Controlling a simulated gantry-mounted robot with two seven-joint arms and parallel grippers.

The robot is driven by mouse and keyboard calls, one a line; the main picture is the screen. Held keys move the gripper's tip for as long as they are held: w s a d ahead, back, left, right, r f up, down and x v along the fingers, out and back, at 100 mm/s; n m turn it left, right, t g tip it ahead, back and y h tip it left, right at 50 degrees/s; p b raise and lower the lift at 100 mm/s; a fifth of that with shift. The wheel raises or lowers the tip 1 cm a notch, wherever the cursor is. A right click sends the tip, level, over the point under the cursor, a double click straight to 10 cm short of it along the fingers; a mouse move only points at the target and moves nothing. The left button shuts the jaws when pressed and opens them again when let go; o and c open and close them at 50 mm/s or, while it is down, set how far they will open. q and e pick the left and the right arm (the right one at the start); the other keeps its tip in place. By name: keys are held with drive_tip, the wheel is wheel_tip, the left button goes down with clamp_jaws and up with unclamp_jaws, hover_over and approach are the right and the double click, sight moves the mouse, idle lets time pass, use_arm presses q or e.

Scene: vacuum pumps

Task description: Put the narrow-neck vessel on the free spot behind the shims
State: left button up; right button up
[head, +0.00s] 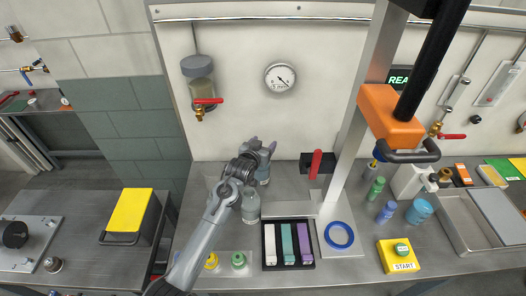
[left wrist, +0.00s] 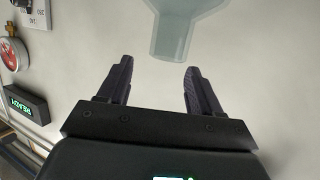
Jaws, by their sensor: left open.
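My left gripper (head: 266,147) is open and empty, above the bench near the back wall. In the left wrist view its two dark fingers (left wrist: 158,65) stand apart. A translucent blue-green vessel with a narrow neck (left wrist: 178,25) is just beyond the fingertips, its neck pointing toward the gripper. Its far end is cut off by the frame. In the head view a pale blue-grey vessel (head: 263,178) shows below the gripper, partly hidden by it. A grey-green vessel (head: 251,209) stands nearer. The shims (head: 287,243), white, teal and purple, lie in a black tray. My right gripper is not in view.
A metal post with an orange block (head: 390,112) rises right of the shims. A blue ring (head: 339,235) lies beside the tray. A green-topped item (head: 239,260) and a yellow item (head: 211,261) are at the front. A red-handled valve (head: 316,163) is at the back.

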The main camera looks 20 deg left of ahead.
use_arm(q)
drive_tip(key=s+d+r, duration=0.3)
drive_tip(key=d+r, duration=0.4)
drive_tip(key=d, duration=0.4)
drive_tip(key=shift+d, duration=0.15)
drive_tip(key=c, duration=1.2)
clamp_jaws()
drive_tip(key=shift+s+r, duration=0.1)
drive_tip(key=shift+r, duration=0.05)
